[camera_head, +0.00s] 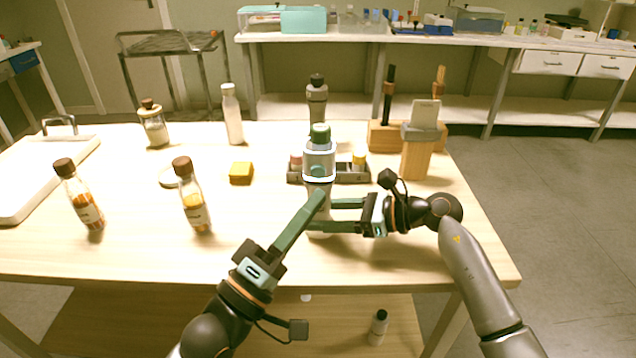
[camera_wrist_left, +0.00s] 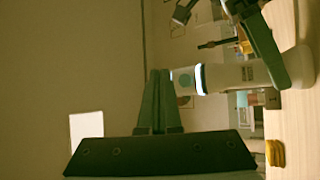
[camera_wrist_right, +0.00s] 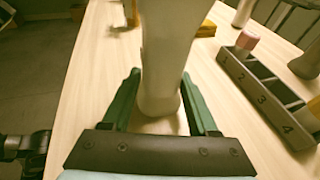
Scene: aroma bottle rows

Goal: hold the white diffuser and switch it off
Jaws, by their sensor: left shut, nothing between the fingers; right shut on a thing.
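The white diffuser (camera_head: 319,150) stands upright near the front of the table, with a green top, a lit white ring and a round green button on its side. My right gripper (camera_head: 334,214) is shut on its lower body; the right wrist view shows the pale body (camera_wrist_right: 166,60) between the two green fingers. My left gripper (camera_head: 319,194) is shut and empty, its tips close to the diffuser just below the button. In the left wrist view the diffuser (camera_wrist_left: 232,76) lies sideways beyond the left fingertips (camera_wrist_left: 160,72); contact cannot be told.
A grey numbered rack (camera_head: 345,175) stands right behind the diffuser. Brown-capped bottles (camera_head: 194,205) stand at left, near a yellow block (camera_head: 241,173). A wooden holder (camera_head: 417,155) is at right and a grey bottle (camera_head: 317,100) behind. The front-left table is mostly clear.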

